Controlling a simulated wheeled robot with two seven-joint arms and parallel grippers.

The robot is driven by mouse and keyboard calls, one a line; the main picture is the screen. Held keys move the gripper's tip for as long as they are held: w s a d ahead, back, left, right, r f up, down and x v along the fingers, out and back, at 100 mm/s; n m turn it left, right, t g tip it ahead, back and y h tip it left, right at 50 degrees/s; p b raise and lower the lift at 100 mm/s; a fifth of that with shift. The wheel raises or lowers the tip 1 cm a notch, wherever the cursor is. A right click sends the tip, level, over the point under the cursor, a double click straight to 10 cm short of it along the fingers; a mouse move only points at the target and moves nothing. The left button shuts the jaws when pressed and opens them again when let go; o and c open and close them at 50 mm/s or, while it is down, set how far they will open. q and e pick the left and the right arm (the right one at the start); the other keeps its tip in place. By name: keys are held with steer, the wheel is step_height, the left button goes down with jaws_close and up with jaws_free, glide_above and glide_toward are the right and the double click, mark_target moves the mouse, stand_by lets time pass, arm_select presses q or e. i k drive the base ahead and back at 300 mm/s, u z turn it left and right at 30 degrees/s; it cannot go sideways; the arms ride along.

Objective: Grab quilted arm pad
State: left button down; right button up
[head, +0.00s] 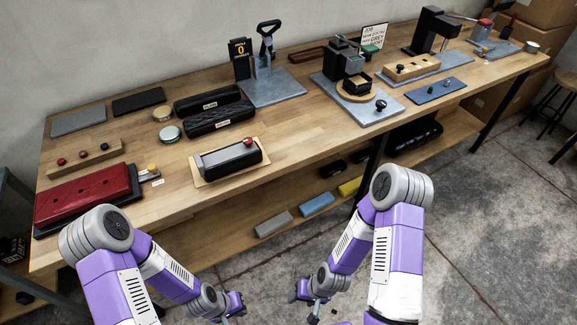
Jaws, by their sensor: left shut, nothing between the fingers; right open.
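A long black pad with a diamond-quilted surface (220,120) lies on the workbench left of centre, with a small label on it. A smoother black pad (207,101) lies just behind it, also labelled. Both lie free, with no gripper near. My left gripper (236,304) is low in front of the bench, shut and empty. My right gripper (303,298) is low in front of the bench, to the right of the left one, open and empty. Both are well below the bench top and apart from the pads.
A black pad on a wooden base (229,160) sits in front of the quilted pad. Round tins (169,134) stand left of the pads. A lever press (268,85) stands behind right. Coloured blocks (317,204) sit on the lower shelf.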

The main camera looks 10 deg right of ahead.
mark_target(196, 126)
steer(key=z, duration=1.45)
steer(key=i, duration=1)
steer(key=u, duration=1.05)
